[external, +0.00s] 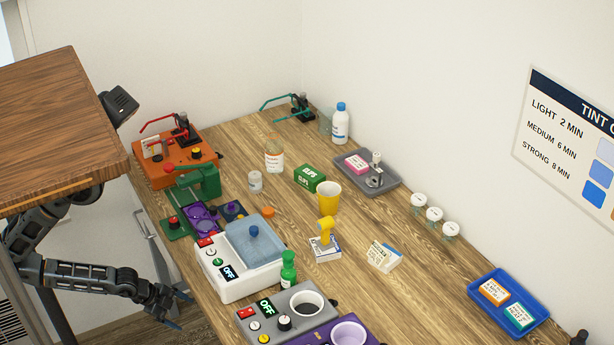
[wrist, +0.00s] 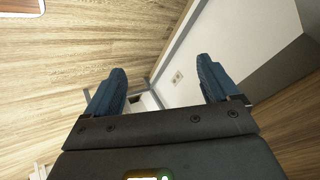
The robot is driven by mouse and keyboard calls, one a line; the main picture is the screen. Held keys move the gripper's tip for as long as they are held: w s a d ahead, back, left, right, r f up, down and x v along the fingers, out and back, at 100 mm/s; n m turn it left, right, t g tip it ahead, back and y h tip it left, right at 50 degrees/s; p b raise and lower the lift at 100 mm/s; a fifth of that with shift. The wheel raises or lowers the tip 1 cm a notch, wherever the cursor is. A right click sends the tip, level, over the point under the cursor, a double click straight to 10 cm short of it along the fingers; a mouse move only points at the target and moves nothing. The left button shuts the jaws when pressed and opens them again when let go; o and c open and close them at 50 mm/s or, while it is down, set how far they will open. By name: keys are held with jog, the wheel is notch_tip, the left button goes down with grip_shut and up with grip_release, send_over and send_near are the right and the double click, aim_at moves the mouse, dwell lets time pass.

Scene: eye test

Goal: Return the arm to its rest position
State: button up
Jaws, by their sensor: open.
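My gripper (external: 178,309) is at the lower left of the external view, beside the left edge of the long wooden bench (external: 284,138). My dark arm reaches to it from the left, partly hidden behind a wooden top. In the wrist view, the two blue fingers of my gripper (wrist: 160,76) stand wide apart with nothing between them. No object is held.
A thick wooden top (external: 55,105) stands at the left, above part of my arm. On the bench near its left edge are a white device (external: 238,286), an orange device (external: 160,178) and a green stand (external: 203,181). A blue tray (external: 537,312) lies at right.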

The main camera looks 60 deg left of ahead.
jog(key=w+a+f+n+t+y+b, duration=0.1)
jog(key=w+a+f+n+b, duration=0.15)
jog(key=w+a+f, duration=0.55)
jog(key=s+a+f+n+t+y+b, duration=0.1)
jog(key=s+a+f+n+y+b, duration=0.35)
jog(key=s+a, duration=0.6)
jog(key=d+r+n+t+h+p, duration=0.1)
jog(key=d+r+p, duration=0.2)
jog(key=r, duration=0.9)
jog(key=d+r+n+t+h+p, duration=0.1)
jog(key=d+r+n+t+p, duration=0.1)
jog(key=d+r, duration=0.6)
jog(key=s+d+r+n+t+h+p, duration=0.1)
jog(key=d+r+p, duration=0.3)
jog(key=r, duration=1.2)
jog(key=shift+d+r+n+t, duration=0.3)
jog(key=shift+d+n+t, duration=0.1)
jog(key=shift+d+t, duration=0.3)
jog(key=shift+o, duration=0.5)
